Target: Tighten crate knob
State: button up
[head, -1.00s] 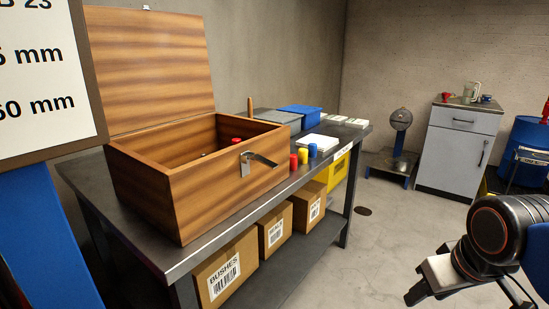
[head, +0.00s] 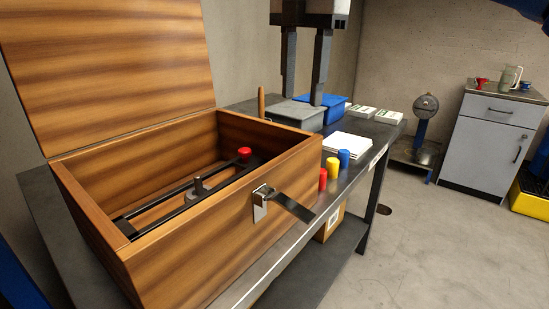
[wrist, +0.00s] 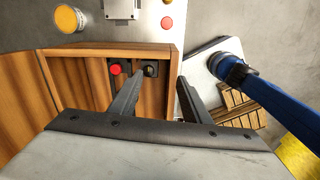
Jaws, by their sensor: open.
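The open wooden crate (head: 190,235) stands on the workbench with its lid raised at the back. Inside it, two dark rails run lengthwise, with a small metal post (head: 199,185) between them. A red knob (head: 244,152) sits at the rails' far end. My gripper (head: 303,98) hangs at the top of the head view, fingers pointing down, open and empty. It appears higher than the crate and apart from the knob. In the wrist view a red round knob (wrist: 115,69) shows just left of the fingers (wrist: 161,72); the left finger partly covers the dark part beside it.
A metal latch (head: 263,200) sticks out from the crate's front. Red, yellow and blue cylinders (head: 333,169) and white sheets (head: 347,144) stand beside the crate. Grey (head: 296,115) and blue bins (head: 335,107) lie behind. Open floor (head: 410,245) is at the right.

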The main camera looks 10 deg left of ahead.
jog(key=s+a+r+n, duration=0.1)
jog(key=a+r+n, duration=0.1)
jog(key=a+n, duration=0.25)
jog(key=shift+m, duration=0.45)
jog(key=f, duration=1.7)
jog(key=shift+a, duration=0.25)
jog(key=c, duration=1)
